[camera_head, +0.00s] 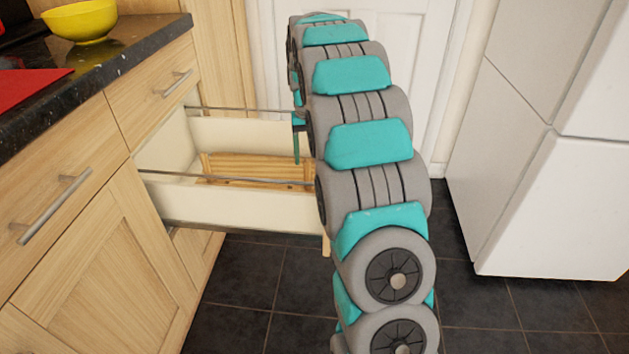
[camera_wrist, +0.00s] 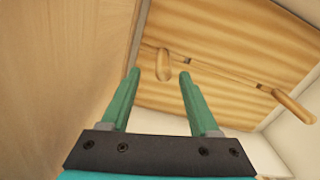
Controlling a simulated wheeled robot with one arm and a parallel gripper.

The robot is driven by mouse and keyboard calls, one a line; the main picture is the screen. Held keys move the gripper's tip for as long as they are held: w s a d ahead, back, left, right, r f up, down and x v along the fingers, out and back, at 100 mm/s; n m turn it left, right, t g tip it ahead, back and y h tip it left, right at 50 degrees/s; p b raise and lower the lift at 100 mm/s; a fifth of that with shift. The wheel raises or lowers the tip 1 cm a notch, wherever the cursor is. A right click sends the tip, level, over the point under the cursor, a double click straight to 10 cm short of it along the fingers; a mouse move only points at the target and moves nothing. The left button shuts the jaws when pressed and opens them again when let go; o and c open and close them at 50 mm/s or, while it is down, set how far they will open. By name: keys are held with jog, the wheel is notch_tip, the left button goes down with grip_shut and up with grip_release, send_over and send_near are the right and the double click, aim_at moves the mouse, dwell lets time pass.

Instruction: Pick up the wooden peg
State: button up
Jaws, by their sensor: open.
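The wrist view shows a short, rounded wooden peg (camera_wrist: 163,65) on a striped wooden board (camera_wrist: 205,35). It appears just beyond and between the tips of my gripper (camera_wrist: 159,74). A second wooden peg-like piece (camera_wrist: 293,105) lies at the right of the board. My gripper's two teal fingers are apart with nothing held between them; the remaining gap to the first peg is hard to judge. In the head view, part of my gripper (camera_head: 296,145) shows over the open drawer, mostly hidden by my arm. No peg can be made out there.
The open drawer (camera_head: 230,203) has cream walls and thin metal side rails, and holds the wooden board. A cabinet panel (camera_wrist: 60,60) stands close left of my gripper. A yellow bowl (camera_head: 80,22) sits on the dark counter (camera_head: 130,52). A white fridge (camera_head: 560,200) stands right.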

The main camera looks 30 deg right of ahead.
aim_at(308, 176)
jog(key=f, duration=0.5)
jog(key=f+p, duration=0.1)
jog(key=f, duration=0.1)
jog(key=shift+a+f, duration=0.15)
jog(key=shift+a, duration=0.1)
grip_shut()
dwell(0.3)
